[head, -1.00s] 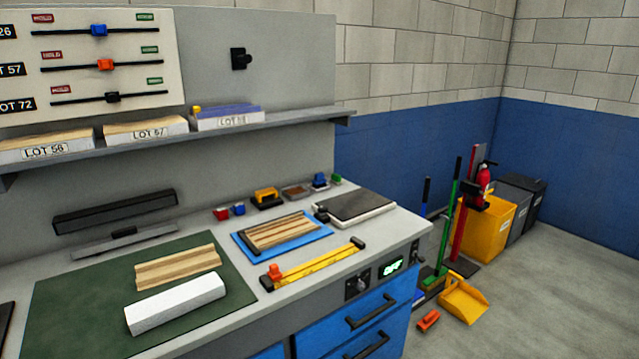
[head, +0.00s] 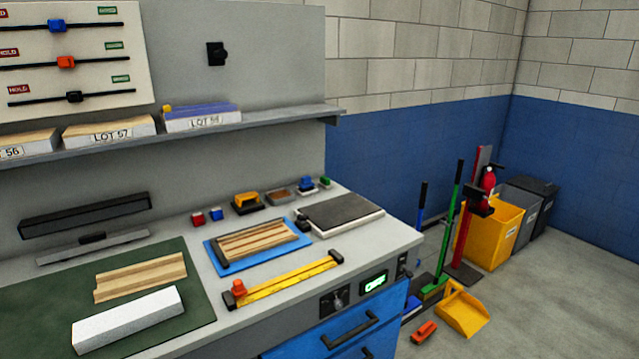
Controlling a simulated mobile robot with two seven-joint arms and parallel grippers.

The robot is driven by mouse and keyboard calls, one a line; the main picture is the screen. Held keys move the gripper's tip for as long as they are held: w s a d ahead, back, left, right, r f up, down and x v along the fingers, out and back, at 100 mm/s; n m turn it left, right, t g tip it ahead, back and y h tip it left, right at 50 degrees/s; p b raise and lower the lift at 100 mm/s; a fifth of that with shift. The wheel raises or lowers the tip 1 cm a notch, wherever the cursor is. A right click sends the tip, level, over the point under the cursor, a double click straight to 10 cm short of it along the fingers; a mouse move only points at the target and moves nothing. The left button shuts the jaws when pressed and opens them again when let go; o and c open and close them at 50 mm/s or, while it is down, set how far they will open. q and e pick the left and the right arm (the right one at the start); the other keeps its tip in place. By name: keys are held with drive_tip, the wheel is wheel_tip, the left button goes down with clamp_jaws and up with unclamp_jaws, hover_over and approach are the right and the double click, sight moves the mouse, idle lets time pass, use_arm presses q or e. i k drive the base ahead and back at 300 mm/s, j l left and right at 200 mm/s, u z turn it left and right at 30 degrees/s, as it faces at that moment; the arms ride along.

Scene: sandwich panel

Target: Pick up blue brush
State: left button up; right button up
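A blue-handled brush or broom (head: 420,219) stands upright on the floor beyond the bench's right end, with a dark grip at its top. Its lower part is partly hidden by the bench corner. A green-handled broom (head: 451,215) stands just right of it. A small blue-topped item (head: 307,184) sits at the back of the bench; it is too small to tell whether it is a brush. Neither of my grippers shows in the head view.
A yellow dustpan (head: 462,314) and an orange object (head: 424,332) lie on the floor near the brooms. Yellow (head: 487,236) and grey bins stand behind. The bench (head: 395,240) with blue drawers fills the left. Open floor (head: 560,290) lies at right.

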sight(306, 186)
drive_tip(key=i+l, duration=0.3)
drive_tip(key=l, duration=0.2)
drive_tip(key=i+l, duration=0.3)
drive_tip(key=l, duration=0.2)
drive_tip(key=i+l, duration=0.35)
drive_tip(key=l, duration=0.15)
drive_tip(key=i+l+z, duration=0.1)
drive_tip(key=i+l, duration=0.2)
drive_tip(key=l, duration=0.2)
drive_tip(key=i+l, duration=0.3)
drive_tip(key=l, duration=0.2)
